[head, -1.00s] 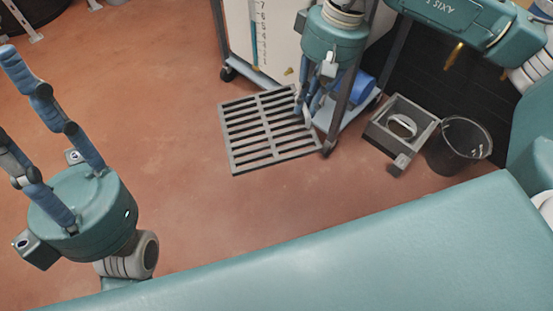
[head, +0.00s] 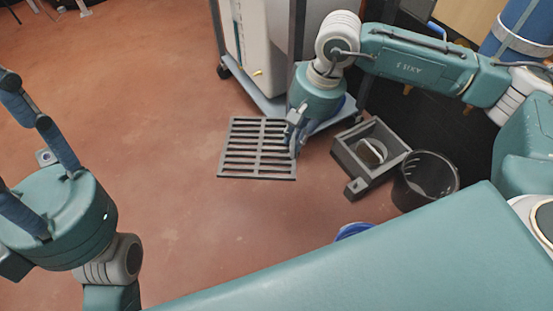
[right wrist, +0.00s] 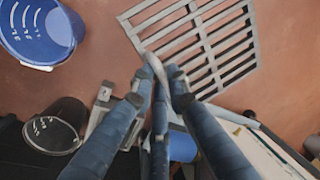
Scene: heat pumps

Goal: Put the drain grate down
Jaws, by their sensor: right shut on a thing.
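The drain grate (head: 259,148) is a grey slotted rectangle, level over the red-brown floor left of the grey drain box. My right gripper (head: 293,138) is at its right side, shut on its edge. In the right wrist view the grate (right wrist: 203,40) extends beyond my fingertips (right wrist: 161,78). I cannot tell whether it touches the floor or hangs slightly above it. My left gripper (head: 35,150) is open and empty at the left edge of the head view, with part of it cut off.
The grey open box (head: 347,158) and a black bucket (head: 440,200) stand right of the grate. A blue bucket (right wrist: 45,60) stands near them. A wheeled cart (head: 262,98) is just behind the grate. Floor left and in front is clear.

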